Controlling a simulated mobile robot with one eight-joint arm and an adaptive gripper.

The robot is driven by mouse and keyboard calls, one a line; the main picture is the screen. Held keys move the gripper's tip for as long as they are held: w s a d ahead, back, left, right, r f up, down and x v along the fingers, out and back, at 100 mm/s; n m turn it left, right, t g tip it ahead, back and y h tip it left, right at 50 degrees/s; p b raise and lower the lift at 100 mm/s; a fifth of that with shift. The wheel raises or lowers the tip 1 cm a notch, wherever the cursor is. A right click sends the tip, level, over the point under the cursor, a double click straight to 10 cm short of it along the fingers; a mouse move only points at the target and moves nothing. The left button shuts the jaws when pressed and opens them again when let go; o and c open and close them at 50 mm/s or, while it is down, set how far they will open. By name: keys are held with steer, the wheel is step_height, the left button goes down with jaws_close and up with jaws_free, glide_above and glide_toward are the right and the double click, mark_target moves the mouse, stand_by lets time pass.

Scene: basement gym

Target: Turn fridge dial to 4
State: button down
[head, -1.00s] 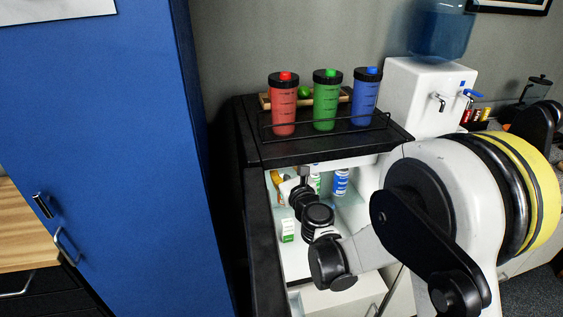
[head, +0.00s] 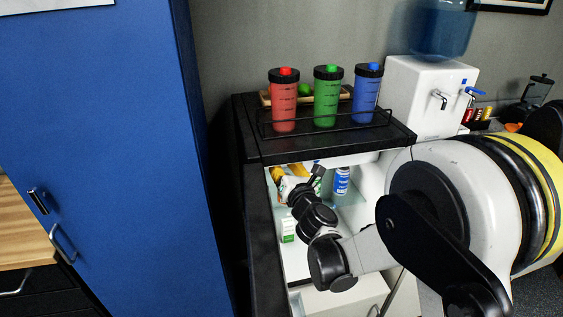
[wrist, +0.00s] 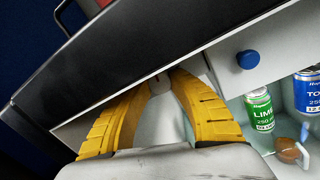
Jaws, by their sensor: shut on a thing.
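The fridge (head: 268,215) stands open in the head view, with its lit interior showing under the black top. In the wrist view, my gripper (wrist: 160,82) has its two yellow fingers closed at the pale strip under the black top edge. They are shut on a small pale dial (wrist: 157,78) with a reddish mark, mostly hidden between the fingertips. The dial's numbers cannot be read. A round blue knob (wrist: 247,60) sits on the same strip to the right, apart from the fingers. In the head view my wrist hides the dial.
Below the strip stand a green lime can (wrist: 260,109) and a blue can (wrist: 308,92). Red (head: 284,108), green (head: 325,105) and blue (head: 365,100) shaker bottles stand on the fridge top behind a rail. A water dispenser (head: 425,95) is at right, a blue locker (head: 100,140) at left.

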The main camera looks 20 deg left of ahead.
steer(key=shift+m+b, duration=0.4)
steer(key=shift+m, duration=1.6)
steer(key=c, duration=1.1)
jaws_free()
steer(key=v, duration=1.2)
steer(key=shift+f, duration=0.15)
